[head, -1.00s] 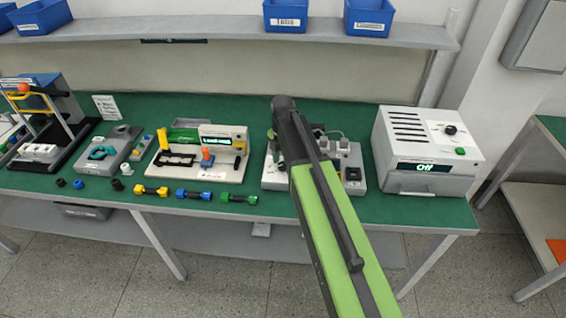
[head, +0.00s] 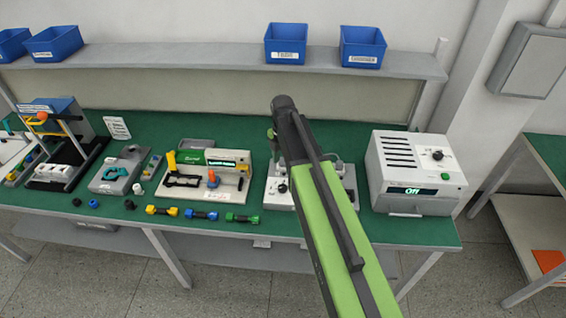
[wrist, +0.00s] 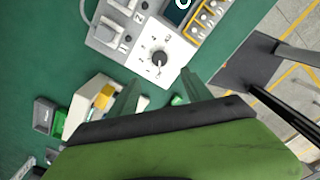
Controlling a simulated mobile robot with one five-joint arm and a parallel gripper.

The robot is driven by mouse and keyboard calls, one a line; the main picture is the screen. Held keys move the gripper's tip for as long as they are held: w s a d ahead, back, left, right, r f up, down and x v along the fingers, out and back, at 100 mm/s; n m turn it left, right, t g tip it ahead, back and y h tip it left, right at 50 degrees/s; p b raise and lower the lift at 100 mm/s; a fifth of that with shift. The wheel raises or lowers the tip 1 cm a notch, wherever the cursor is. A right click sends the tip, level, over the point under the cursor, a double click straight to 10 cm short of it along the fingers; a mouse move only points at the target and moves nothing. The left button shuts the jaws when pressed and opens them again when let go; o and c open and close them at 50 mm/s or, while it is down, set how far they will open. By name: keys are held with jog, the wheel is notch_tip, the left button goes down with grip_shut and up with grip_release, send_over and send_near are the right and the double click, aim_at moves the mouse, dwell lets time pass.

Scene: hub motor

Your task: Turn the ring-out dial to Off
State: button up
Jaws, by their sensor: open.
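A round black dial (wrist: 159,58) with a pale pointer line sits on a light panel with marks around it in the wrist view; the marks are too small to read. The pointer points toward the bottom of that view. In the head view a black knob (head: 282,187) shows on the white middle station (head: 275,200), partly hidden by my arm; it appears to be the same dial. My gripper (wrist: 160,93) is open and empty, its two fingers apart below the dial in the wrist view. The fingers are hidden in the head view.
A white box (head: 417,165) with its own knob (head: 438,155) and an "Off" display stands to the right. A yellow-handled station (head: 225,190) and several dumbbell-shaped parts lie left. A dark display (wrist: 181,7) and yellow-framed panel (wrist: 206,18) sit beside the dial.

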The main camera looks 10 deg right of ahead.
notch_tip(320, 180, up, 5)
jog(key=p, duration=0.3)
jog(key=shift+f, duration=0.15)
jog(key=s+f+m+b, duration=0.3)
jog(key=s+m, duration=0.4)
jog(key=m, duration=0.4)
jog(key=s+f+m+b, duration=0.4)
jog(key=s+m, duration=0.4)
jog(key=m, duration=0.4)
jog(key=shift+a+f+m, duration=0.15)
jog(key=shift+f+m, duration=0.05)
jog(key=shift+m, duration=0.1)
